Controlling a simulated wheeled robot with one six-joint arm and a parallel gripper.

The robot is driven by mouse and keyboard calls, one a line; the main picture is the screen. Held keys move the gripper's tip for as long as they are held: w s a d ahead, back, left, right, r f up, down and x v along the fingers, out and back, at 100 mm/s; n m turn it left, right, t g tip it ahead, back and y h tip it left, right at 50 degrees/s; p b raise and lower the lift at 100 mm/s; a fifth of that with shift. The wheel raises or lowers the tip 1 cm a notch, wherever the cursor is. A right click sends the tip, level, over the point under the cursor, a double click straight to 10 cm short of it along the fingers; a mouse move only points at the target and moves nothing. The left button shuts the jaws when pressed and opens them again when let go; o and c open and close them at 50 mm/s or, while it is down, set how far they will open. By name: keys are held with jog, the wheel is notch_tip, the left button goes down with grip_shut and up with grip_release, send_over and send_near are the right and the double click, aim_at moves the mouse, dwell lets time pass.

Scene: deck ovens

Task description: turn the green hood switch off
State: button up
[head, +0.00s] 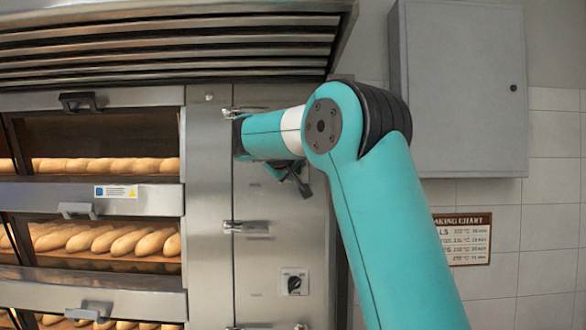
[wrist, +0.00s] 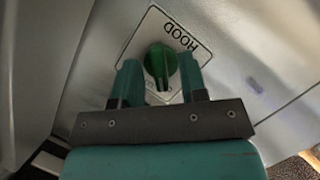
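The green hood switch (wrist: 161,62) is a round knob with a raised grip bar on a pale plate (wrist: 150,25) marked HOOD, which reads upside down in the wrist view. Its bar runs roughly up and down in that view. My gripper (wrist: 158,74) is open, with one teal finger on each side of the knob. A small gap shows at each side; I cannot tell how deep the fingertips reach. In the head view my arm's wrist is up against the steel oven side panel (head: 210,250) and hides the green switch.
A black rotary switch (head: 294,283) sits lower on the steel panel. Latch handles (head: 247,228) stick out near my wrist. Oven decks with loaves (head: 110,241) are at left, a hood (head: 170,40) overhangs above, and a grey wall cabinet (head: 460,90) is at right.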

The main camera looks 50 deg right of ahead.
jog(key=b+v, duration=0.5)
jog(key=v, duration=1.2)
jog(key=shift+a+r, duration=0.2)
jog(key=shift+r, duration=0.05)
jog(key=shift+f, duration=0.1)
jog(key=w+a+f+n+t+y+b, duration=0.1)
jog(key=w+a+f+n+y+b, duration=0.1)
jog(key=a+f+y, duration=0.3)
jog(key=w+a+f+n+t+b, duration=0.2)
jog(key=f, duration=0.5)
jog(key=w+a+f+n+t+y+b, duration=0.1)
jog(key=w+a+f+n+y+b, duration=0.1)
jog(key=a+f+y, duration=0.3)
jog(key=s+a+f+n+g+y+b, duration=0.25)
jog(key=a+f, duration=0.35)
jog(key=f, duration=0.6)
jog(key=s+a+f+n+g+y+b, duration=0.1)
jog(key=s+a+f+g, duration=0.3)
jog(key=s+f, duration=0.6)
jog(key=s+a+f+n+g+y+b, duration=0.1)
jog(key=s+a+f+g+y+b, duration=0.2)
jog(key=s+a+f, duration=0.5)
jog(key=s+f+y, duration=0.1)
jog(key=s+f, duration=0.1)
jog(key=s, duration=0.4)
jog(key=shift+s+g, duration=0.25)
jog(key=shift+g, duration=0.1)
